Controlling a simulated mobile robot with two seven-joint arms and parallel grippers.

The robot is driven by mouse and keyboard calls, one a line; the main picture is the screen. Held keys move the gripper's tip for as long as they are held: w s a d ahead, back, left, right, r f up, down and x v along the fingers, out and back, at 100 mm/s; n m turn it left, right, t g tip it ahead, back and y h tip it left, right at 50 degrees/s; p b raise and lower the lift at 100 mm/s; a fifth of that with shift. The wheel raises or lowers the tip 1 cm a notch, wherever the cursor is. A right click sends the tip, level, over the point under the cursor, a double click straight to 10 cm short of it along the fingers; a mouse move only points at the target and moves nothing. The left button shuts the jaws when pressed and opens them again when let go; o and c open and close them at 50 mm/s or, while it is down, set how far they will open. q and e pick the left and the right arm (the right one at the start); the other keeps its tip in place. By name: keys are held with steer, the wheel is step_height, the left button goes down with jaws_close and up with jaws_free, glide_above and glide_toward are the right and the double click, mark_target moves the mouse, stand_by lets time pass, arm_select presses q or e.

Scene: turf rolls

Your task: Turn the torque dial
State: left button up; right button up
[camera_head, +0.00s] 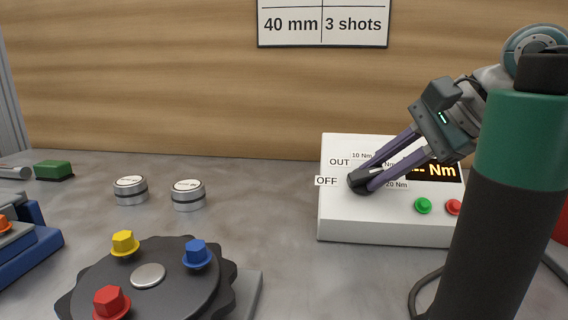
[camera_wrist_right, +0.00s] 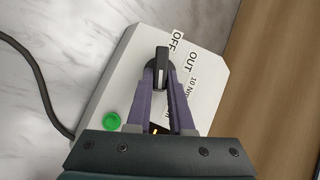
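The torque dial (camera_head: 357,183) is a black knob on the sloped face of a white box (camera_head: 385,232). Labels OFF, OUT, 10 Nm and 20 Nm stand around it, and one end of the knob lies beside OFF. My right gripper (camera_head: 371,177) reaches down from the upper right with its two purple fingers at the knob. In the right wrist view the fingertips (camera_wrist_right: 161,70) sit on both sides of the dial (camera_wrist_right: 162,58), seemingly shut on it. The box's amber display (camera_head: 441,170) shows "Nm", partly covered by a finger. My left gripper is not in view.
A green button (camera_head: 423,205) and a red button (camera_head: 453,207) sit on the box. A green-and-black cylinder (camera_head: 500,200) stands in front at right. A notched disc (camera_head: 186,290) with coloured hex pieces and two metal pucks (camera_head: 188,195) are at left.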

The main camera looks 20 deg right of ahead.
jaws_close()
steer(key=shift+f, duration=0.1)
steer(key=m+b, duration=0.1)
steer(key=b, duration=0.1)
steer(key=m+t+b, duration=0.1)
steer(key=b, duration=0.1)
steer(key=f+m+t+b, duration=0.1)
steer(key=b, duration=0.2)
steer(key=shift+s, duration=0.3)
steer(key=shift+a+r+m+t, duration=0.1)
steer(key=shift+r+m+t, duration=0.05)
steer(key=shift+m+t, duration=0.15)
steer(key=shift+r, duration=0.2)
